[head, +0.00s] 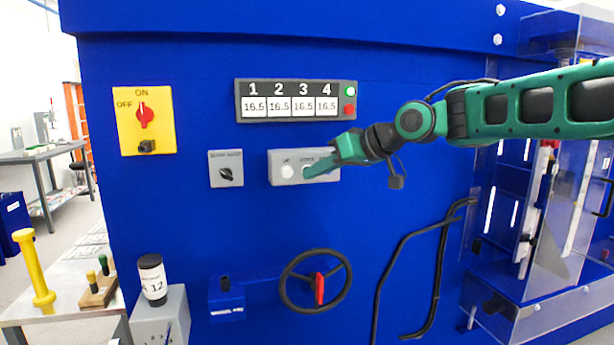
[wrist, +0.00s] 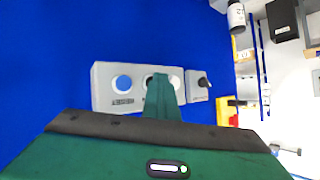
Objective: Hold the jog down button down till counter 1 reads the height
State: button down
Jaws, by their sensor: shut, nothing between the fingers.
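The grey button box (head: 276,178) is on the blue machine front, with small labels I cannot read surely. Its white round button (head: 288,172) shows at the left; my gripper (head: 309,172) covers the right part. In the wrist view a blue button (wrist: 122,82) shows at the left of the box (wrist: 100,95), and my shut, empty gripper (wrist: 158,78) partly hides a pale button. I cannot tell whether the fingertips touch the box. Counter 1 (head: 254,106) on the display reads 16.5, as do the other counters.
A selector switch (head: 226,168) sits left of the box. A red rotary switch on a yellow plate (head: 148,137) is further left. A handwheel (head: 290,292) and black pipes (head: 411,250) are below. A black-capped container (head: 152,280) stands at lower left.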

jog(key=shift+s, duration=0.1)
dwell(0.4)
jog(key=shift+s+d, duration=0.25)
jog(key=shift+s, duration=0.45)
jog(key=shift+s+d, duration=0.25)
jog(key=shift+s, duration=0.55)
jog(key=shift+s+d, duration=0.2)
jog(key=shift+s, duration=0.6)
jog(key=shift+s+d, duration=0.25)
jog(key=shift+s, duration=0.55)
